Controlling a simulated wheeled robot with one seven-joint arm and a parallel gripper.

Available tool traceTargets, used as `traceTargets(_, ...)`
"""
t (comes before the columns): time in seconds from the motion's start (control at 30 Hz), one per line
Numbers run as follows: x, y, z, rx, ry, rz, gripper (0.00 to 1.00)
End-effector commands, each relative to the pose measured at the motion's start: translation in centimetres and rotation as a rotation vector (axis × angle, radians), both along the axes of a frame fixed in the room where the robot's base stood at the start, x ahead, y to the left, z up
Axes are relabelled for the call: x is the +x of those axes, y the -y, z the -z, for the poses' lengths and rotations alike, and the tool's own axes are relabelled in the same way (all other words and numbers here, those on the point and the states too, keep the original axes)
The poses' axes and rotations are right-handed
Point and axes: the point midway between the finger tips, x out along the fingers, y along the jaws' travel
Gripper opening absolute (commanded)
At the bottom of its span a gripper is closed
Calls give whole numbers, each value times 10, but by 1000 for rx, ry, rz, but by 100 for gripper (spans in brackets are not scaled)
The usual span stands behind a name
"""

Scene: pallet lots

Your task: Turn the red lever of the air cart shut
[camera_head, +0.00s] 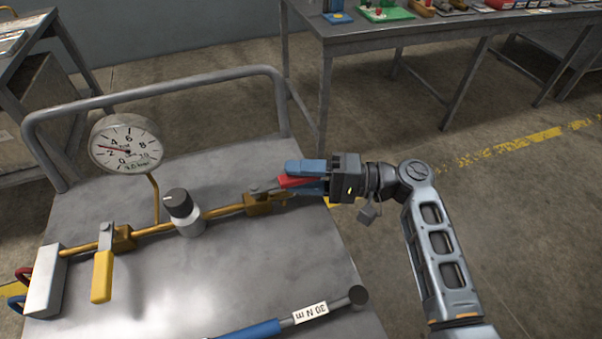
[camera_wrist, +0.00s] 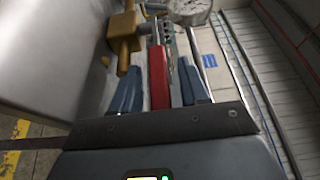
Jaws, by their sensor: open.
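The red lever (camera_head: 295,182) sits on the right brass valve (camera_head: 258,205) of the air cart (camera_head: 200,280) and points right, roughly along the brass pipe. My gripper (camera_head: 288,176) reaches in from the right with its blue fingers around the lever. In the wrist view the red lever (camera_wrist: 158,78) lies between the two open fingers (camera_wrist: 158,66), with a gap visible on each side. The brass valve body (camera_wrist: 122,42) shows just ahead. The lever's far end is hidden by my gripper.
A yellow lever (camera_head: 102,276) lies across the pipe at left. A regulator knob (camera_head: 180,205) and a pressure gauge (camera_head: 126,143), needle near 2, stand along the pipe. A torque wrench (camera_head: 290,318) lies in front. A tube rail (camera_head: 160,90) borders the cart's back.

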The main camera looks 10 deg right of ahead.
Motion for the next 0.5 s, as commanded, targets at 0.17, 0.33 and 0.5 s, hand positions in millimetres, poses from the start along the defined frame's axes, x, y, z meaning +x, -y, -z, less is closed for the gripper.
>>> traceTargets(0.17, 0, 0, 0, 0, 0, 0, 45)
traceTargets(0.33, 0, 0, 0, 0, 0, 1, 29)
traceTargets(0.5, 0, 0, 0, 0, 0, 1, 13)
